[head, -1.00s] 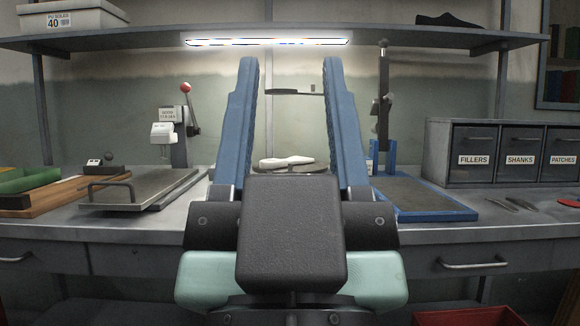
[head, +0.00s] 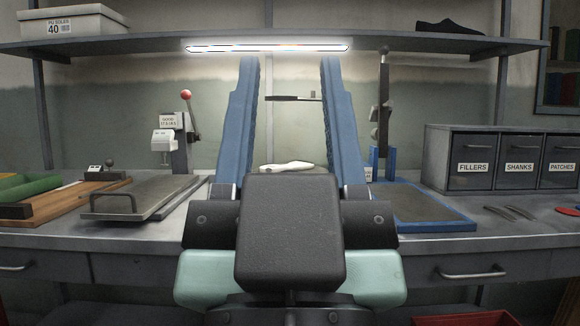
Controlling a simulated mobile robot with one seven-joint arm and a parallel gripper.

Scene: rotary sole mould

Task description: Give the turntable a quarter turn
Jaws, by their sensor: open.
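My gripper (head: 290,62) is open and empty, its two blue fingers pointing away over the bench. Between the fingers, just above my gripper's dark body, a white sole-shaped piece (head: 287,167) shows. The turntable cannot be made out now, as my gripper's body covers the area below the white piece. A thin dark horizontal bar (head: 290,98) with a small upright pin shows between the fingers, higher up. I cannot tell whether it belongs to the turntable. I see no contact between the fingers and anything.
At left stand a grey plate with a handle (head: 145,198) and a lever device with a red ball (head: 186,95). At right are a blue-framed pad (head: 425,203), a dark upright post (head: 383,100) and labelled drawers (head: 500,148). A shelf (head: 120,42) with a lit lamp runs above.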

